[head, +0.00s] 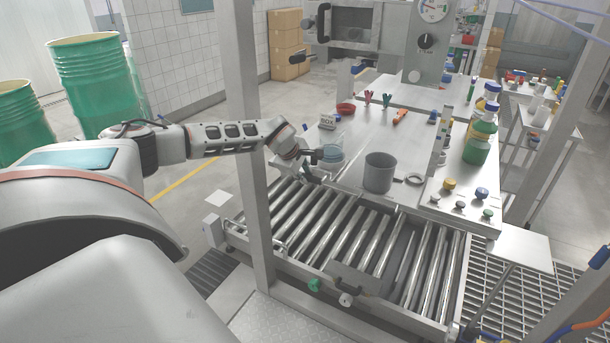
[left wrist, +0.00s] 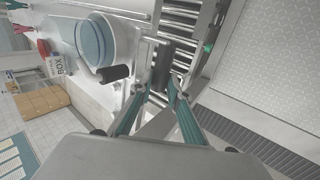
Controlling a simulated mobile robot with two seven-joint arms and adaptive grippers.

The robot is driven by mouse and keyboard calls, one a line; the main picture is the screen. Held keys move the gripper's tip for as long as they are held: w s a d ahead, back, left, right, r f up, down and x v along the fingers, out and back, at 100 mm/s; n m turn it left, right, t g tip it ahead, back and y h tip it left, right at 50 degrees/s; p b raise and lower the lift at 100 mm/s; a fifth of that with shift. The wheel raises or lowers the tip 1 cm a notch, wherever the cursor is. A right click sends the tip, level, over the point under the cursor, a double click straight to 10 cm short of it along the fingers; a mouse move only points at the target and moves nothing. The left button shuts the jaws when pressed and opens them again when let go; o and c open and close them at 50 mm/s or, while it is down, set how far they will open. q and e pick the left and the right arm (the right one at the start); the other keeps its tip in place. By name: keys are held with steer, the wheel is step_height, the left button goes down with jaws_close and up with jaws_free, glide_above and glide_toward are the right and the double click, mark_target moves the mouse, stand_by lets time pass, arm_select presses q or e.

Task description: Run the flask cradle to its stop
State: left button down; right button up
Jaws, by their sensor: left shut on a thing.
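The flask (head: 333,153) is a clear round vessel with pale blue contents, at the left edge of the steel bench. It shows large in the left wrist view (left wrist: 92,42), seated in a pale round holder that looks like the flask cradle (left wrist: 122,40). A black knob (left wrist: 115,73) sticks out beside it. My left gripper (head: 314,172) is at the bench edge, just beside the flask. In the left wrist view its fingers (left wrist: 160,78) are closed on a dark, blocky part, which looks like the cradle's handle. My right gripper is out of view.
A roller conveyor (head: 345,240) runs below the bench front. A steel post (head: 254,130) rises near my left arm. Green bottles (head: 480,137) stand at the bench's right.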

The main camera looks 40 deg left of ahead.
arm_select(q)
steer(key=c, duration=1.9)
jaws_free()
steer(key=v, duration=1.2)
steer(key=shift+d, duration=0.1)
